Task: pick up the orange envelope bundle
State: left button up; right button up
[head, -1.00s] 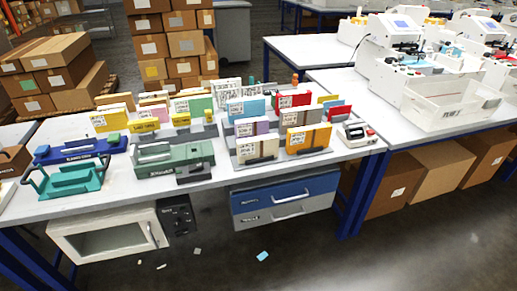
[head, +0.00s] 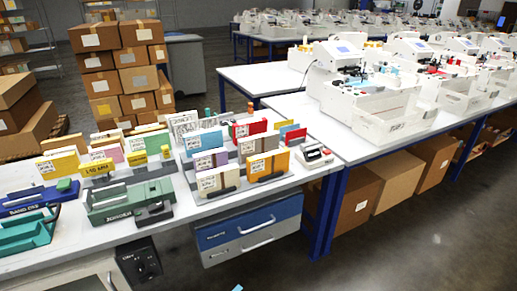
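The orange envelope bundle (head: 280,161) stands upright in a grey holder at the front right of the group of bundles on the near table. It has a white label on its left part. A cream bundle (head: 208,181) stands to its left and a red bundle (head: 256,127) behind it. Neither of my grippers shows in the head view.
The near white table (head: 185,219) also holds a green device (head: 128,203), a blue device (head: 30,200), a teal tray (head: 22,232) and a small device (head: 314,154). Blue drawers (head: 250,222) hang below. White machines (head: 365,90) stand right. Open floor lies in front right.

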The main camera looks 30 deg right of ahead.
aim_at(264, 164)
jog(key=u, duration=3.3)
jog(key=k, duration=1.85)
jog(key=z, duration=2.1)
